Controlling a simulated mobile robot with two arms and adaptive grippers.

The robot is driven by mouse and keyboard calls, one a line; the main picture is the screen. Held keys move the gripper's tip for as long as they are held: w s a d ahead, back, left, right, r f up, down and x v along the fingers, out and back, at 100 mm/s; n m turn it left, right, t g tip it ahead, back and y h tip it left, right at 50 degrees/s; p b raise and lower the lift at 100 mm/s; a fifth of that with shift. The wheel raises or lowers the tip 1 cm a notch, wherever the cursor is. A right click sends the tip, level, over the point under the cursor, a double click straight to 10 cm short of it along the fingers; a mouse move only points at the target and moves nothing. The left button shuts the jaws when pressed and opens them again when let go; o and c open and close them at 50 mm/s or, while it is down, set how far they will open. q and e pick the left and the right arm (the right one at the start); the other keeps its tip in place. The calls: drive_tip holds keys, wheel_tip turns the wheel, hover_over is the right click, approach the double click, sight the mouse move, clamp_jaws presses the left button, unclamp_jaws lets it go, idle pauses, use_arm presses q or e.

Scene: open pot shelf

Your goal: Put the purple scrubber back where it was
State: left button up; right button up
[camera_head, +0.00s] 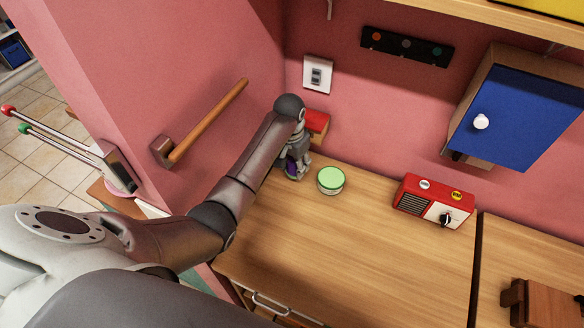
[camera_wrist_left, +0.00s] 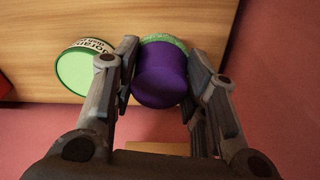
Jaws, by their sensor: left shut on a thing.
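The purple scrubber (camera_wrist_left: 160,75) sits between the two fingers of my left gripper (camera_wrist_left: 164,72) in the left wrist view. It has a purple body and a green bristly edge on its far side. In the head view my left gripper (camera_head: 296,168) points down at the back left of the wooden counter, and only a little purple of the scrubber (camera_head: 290,166) shows. The gripper is shut on it. I cannot tell whether the scrubber touches the counter. My right gripper is in neither view.
A tin with a green lid (camera_head: 331,178) stands close beside the gripper on the counter (camera_head: 350,250). A red-topped object (camera_head: 317,122) is just behind my wrist. A red radio (camera_head: 434,202) stands farther right. A blue-doored cabinet (camera_head: 515,115) hangs on the wall.

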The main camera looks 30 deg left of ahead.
sight(293, 164)
use_arm(q)
drive_tip(key=shift+w+a+f, duration=0.25)
drive_tip(key=shift+w+f, duration=0.1)
drive_tip(key=shift+f, duration=0.15)
drive_tip(key=shift+w+a+f, duration=0.25)
drive_tip(key=shift+w+f, duration=0.05)
drive_tip(key=shift+f, duration=0.2)
drive_tip(key=shift+w+a+f, duration=0.35)
drive_tip(key=shift+f, duration=0.25)
wheel_tip(293, 164, down, 3)
drive_tip(key=shift+a+r, duration=0.1)
drive_tip(key=shift+w+f, duration=0.1)
drive_tip(key=shift+f, duration=0.1)
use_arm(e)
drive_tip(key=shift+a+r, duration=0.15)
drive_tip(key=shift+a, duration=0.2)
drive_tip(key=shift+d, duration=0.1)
use_arm(q)
drive_tip(key=shift+f, duration=0.2)
drive_tip(key=o, duration=0.9)
drive_tip(key=shift+r, duration=0.1)
